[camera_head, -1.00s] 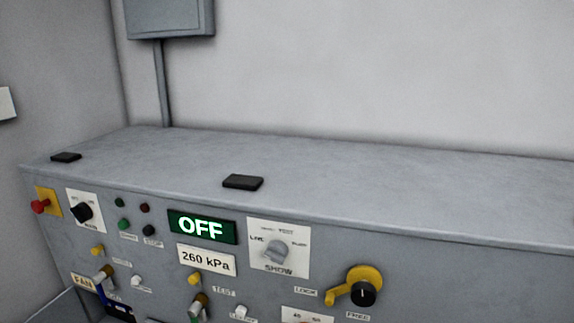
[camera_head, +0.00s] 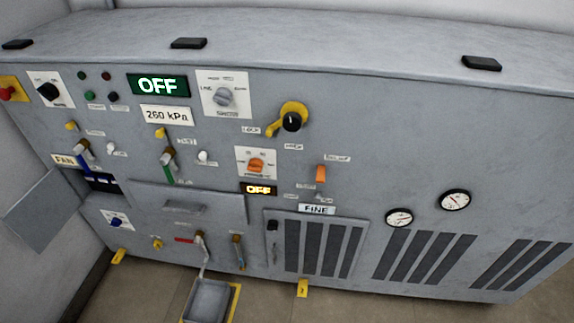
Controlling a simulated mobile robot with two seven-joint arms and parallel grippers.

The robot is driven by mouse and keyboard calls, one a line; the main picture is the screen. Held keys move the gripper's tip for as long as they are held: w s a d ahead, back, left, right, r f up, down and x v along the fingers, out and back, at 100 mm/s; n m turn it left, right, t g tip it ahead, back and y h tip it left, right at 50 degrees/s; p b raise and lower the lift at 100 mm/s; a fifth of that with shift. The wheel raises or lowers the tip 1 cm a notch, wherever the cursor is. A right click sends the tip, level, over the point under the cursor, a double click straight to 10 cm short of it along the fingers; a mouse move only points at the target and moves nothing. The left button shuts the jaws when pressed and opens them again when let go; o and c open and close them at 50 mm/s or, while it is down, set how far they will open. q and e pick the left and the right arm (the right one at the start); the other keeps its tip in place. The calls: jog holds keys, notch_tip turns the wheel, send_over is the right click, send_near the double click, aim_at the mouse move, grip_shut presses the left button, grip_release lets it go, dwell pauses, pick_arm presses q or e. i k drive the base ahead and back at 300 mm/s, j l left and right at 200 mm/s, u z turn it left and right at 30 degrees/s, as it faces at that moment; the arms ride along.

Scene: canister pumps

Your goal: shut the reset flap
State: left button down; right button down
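The grey control cabinet (camera_head: 350,105) fills the head view. No flap has a label I can read as reset. A flat grey plate (camera_head: 40,210) sticks out at the cabinet's left end, beside a dark recess (camera_head: 102,182) below the FAN label; it looks like an open flap, but I cannot tell whether it is the reset flap. A grey panel with a recessed handle (camera_head: 184,207) lies at the middle left of the front. Neither of my grippers is in view.
Two gauges and vent grilles are on the right. A grey tray (camera_head: 208,300) stands on the floor in front.

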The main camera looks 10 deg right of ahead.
aim_at(38, 217)
jog(key=k+l, duration=0.2)
jog(key=k, duration=0.3)
jog(key=k+l, duration=0.2)
jog(key=k, duration=0.3)
jog(key=i+j, duration=0.2)
jog(key=j, duration=0.25)
jog(key=i+j, duration=0.2)
jog(key=j, duration=0.2)
jog(key=i+j, duration=0.25)
jog(key=j, duration=0.2)
jog(key=i+j, duration=0.2)
jog(key=j, duration=0.2)
jog(key=i+j, duration=0.2)
jog(key=j, duration=0.25)
jog(key=u, duration=0.05)
